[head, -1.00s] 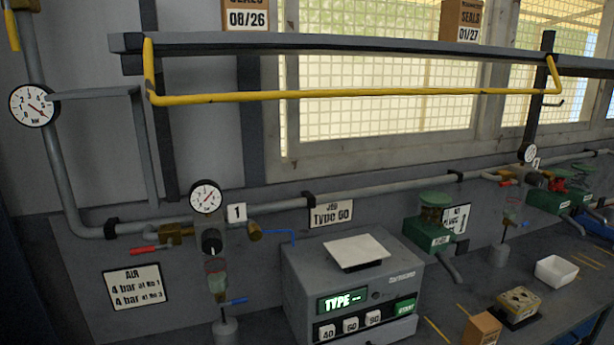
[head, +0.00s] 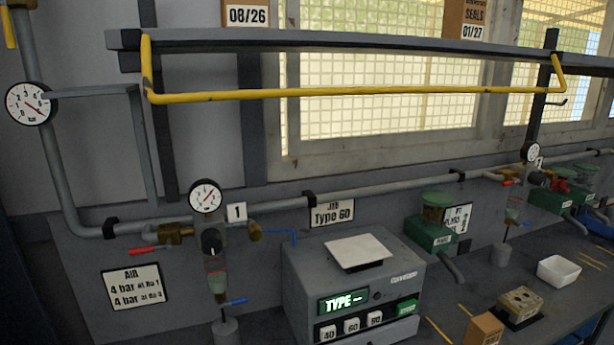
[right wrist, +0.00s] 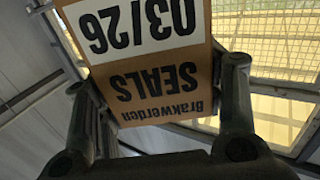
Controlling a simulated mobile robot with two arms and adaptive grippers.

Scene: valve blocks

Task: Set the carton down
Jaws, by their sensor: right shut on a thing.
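The carton (right wrist: 155,84) is brown cardboard with a white label reading 03/26 and the print Brakwerden SEALS, upside down in the right wrist view. My right gripper (right wrist: 157,98) is shut on it, with one finger at each side. The carton's far end runs out of the picture, and what lies under it is hidden. Neither the held carton nor either gripper shows in the head view. Two similar cartons stand on the high shelf (head: 340,42): one marked 08/26 (head: 246,14) at left, one marked 01/27 (head: 472,14) at right.
The shelf between its cartons is clear, with a yellow rail (head: 350,93) along its front. Below are gauges, pipes, a grey tester (head: 300,295) with a plate on top, a white bowl (head: 558,270) and a small brown box (head: 483,328) on the bench.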

